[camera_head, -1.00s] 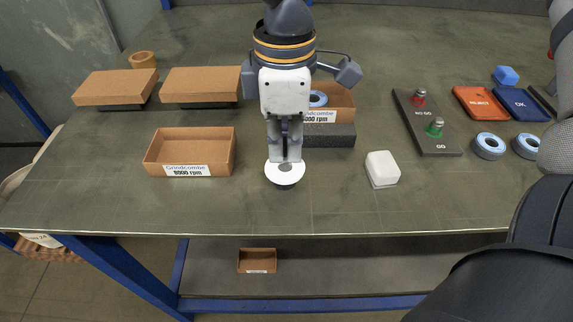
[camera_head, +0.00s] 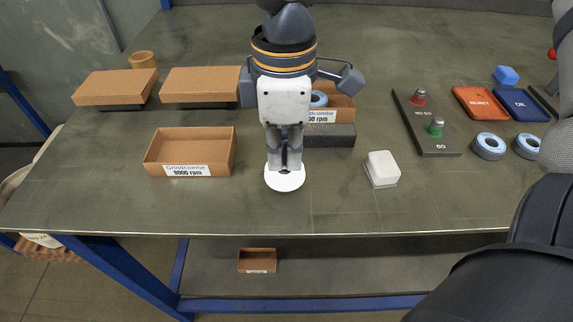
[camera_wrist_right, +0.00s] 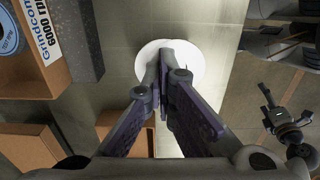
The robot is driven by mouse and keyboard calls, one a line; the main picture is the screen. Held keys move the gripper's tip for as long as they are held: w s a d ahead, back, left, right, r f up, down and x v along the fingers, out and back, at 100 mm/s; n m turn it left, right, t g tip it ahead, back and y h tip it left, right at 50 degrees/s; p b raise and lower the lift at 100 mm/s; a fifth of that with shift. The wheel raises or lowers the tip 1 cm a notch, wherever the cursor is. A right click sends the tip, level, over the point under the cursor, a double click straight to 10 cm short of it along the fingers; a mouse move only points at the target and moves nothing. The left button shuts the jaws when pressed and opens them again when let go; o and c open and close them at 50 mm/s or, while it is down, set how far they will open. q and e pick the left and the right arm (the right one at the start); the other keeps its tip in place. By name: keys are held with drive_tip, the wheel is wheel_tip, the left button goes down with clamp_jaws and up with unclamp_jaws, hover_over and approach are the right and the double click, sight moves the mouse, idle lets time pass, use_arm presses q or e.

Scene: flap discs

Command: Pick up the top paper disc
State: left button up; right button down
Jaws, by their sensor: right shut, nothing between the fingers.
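A white paper disc (camera_head: 285,181) lies near the front edge of the table. It also shows in the right wrist view (camera_wrist_right: 190,62), partly behind the fingers. My right gripper (camera_head: 284,170) comes down from the top of the head view, with its fingertips over the far part of the disc. In the wrist view the fingertips (camera_wrist_right: 166,58) are together with nothing between them.
An open Grindcombe 8000 rpm box (camera_head: 210,150) stands left of the disc. A white block (camera_head: 382,168) stands to the right. A grey foam block (camera_head: 335,135) lies behind. Farther right are the GO/NO GO gauge board (camera_head: 428,125) and blue-ringed discs (camera_head: 489,146).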

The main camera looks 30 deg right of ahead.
sight(285, 168)
drive_tip(key=shift+s+a, duration=0.1)
drive_tip(key=shift+s, duration=0.15)
wheel_tip(285, 168, up, 6)
idle(0.5)
drive_tip(key=c, duration=2.4)
unclamp_jaws()
